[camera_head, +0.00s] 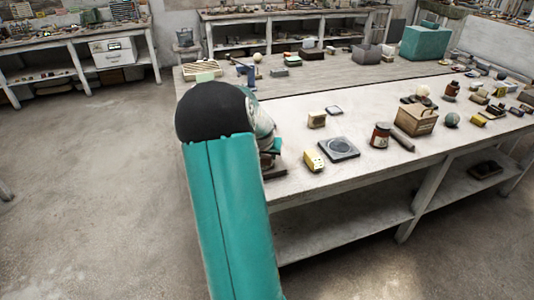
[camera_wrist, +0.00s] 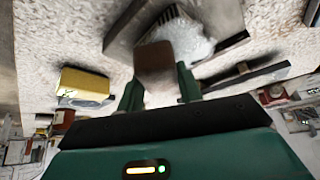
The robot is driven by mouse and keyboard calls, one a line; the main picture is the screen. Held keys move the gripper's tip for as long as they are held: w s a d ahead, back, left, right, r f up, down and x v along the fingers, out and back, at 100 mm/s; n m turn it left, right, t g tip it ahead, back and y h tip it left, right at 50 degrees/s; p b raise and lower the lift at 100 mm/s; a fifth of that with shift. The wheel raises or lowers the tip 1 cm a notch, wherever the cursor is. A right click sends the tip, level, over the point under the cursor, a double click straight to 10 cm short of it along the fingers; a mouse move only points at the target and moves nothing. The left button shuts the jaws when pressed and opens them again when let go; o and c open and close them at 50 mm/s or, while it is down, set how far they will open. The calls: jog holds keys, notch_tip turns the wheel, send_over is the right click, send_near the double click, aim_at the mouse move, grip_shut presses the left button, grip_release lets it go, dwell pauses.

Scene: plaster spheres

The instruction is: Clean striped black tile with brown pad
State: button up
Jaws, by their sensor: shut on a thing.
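My gripper (camera_wrist: 160,82) is shut on the brown pad (camera_wrist: 154,62), which shows between its two green fingers in the wrist view. The pad is held at the black tile (camera_wrist: 122,34), a dark slab with a pale, whitish patch and a small striped part beside the pad. I cannot tell whether the pad touches the tile. In the head view my arm hides most of the gripper (camera_head: 270,150), and a dark edge of the tile (camera_head: 274,172) shows at the table's near left corner.
A brown jar (camera_head: 381,136) and a wooden box (camera_head: 416,119) stand farther right. A dark bar (camera_wrist: 245,77) lies close by in the wrist view. The table's front edge is near.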

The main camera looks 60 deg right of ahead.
jog(key=shift+f, duration=0.2)
jog(key=shift+s+a, duration=0.2)
jog(key=shift+a, duration=0.7)
jog(key=shift+d, duration=0.1)
jog(key=shift+w+d, duration=0.25)
jog(key=shift+d, duration=0.6)
jog(key=shift+w+d, duration=0.2)
jog(key=shift+d, duration=0.6)
jog(key=shift+s+a, duration=0.25)
jog(key=shift+a, duration=0.65)
jog(key=shift+s+a, duration=0.2)
jog(key=shift+a, duration=0.7)
jog(key=shift+w+d, duration=0.25)
jog(key=shift+d, duration=0.65)
jog(key=shift+w+d, duration=0.2)
jog(key=shift+d, duration=0.7)
jog(key=shift+r, duration=0.1)
